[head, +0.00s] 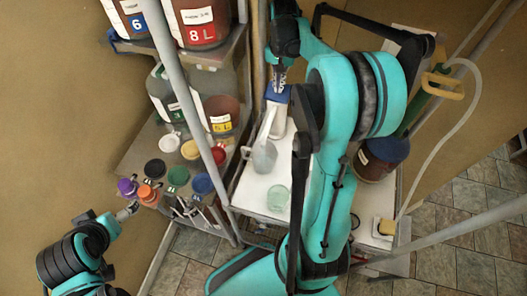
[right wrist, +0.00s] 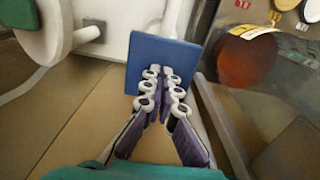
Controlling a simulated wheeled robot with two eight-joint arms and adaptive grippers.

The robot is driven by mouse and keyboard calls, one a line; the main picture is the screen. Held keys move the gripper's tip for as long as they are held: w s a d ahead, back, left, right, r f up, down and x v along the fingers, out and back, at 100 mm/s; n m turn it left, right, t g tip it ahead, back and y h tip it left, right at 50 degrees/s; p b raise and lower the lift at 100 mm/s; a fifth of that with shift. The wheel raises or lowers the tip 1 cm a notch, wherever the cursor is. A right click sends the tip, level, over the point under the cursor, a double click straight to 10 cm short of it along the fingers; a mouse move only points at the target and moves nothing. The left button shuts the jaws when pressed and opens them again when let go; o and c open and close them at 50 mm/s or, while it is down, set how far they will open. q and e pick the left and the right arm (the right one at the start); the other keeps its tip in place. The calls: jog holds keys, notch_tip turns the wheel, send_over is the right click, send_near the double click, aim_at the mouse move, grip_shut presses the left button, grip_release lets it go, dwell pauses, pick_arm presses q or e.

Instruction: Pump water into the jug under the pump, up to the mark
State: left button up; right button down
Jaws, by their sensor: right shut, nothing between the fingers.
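The pump shows in the head view as a white body with a blue block (head: 277,93) and a pale spout (head: 267,122) running down. A greyish translucent vessel, seemingly the jug (head: 264,157), stands below the spout on the white tabletop. Its mark and water level cannot be made out. My right gripper (head: 279,78) is shut and empty at the blue block. In the right wrist view, its fingers (right wrist: 164,92) overlap the blue plate (right wrist: 157,52); contact cannot be told. My left gripper (head: 130,209) is at lower left, near the orange lid; its jaws are too small to read.
A clear greenish glass (head: 277,197) stands on the white table (head: 253,202). To the left, a shelf holds labelled buckets (head: 202,22) and several coloured lids (head: 178,177). A brown jar with blue lid (head: 383,158) stands right of my right arm. A metal post (head: 181,85) crosses the view.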

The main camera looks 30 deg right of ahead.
jog(key=shift+f, duration=0.3)
jog(key=shift+r, duration=0.1)
jog(key=shift+r+p, duration=1.65)
jog(key=shift+r, duration=0.75)
jog(key=shift+f, duration=0.25)
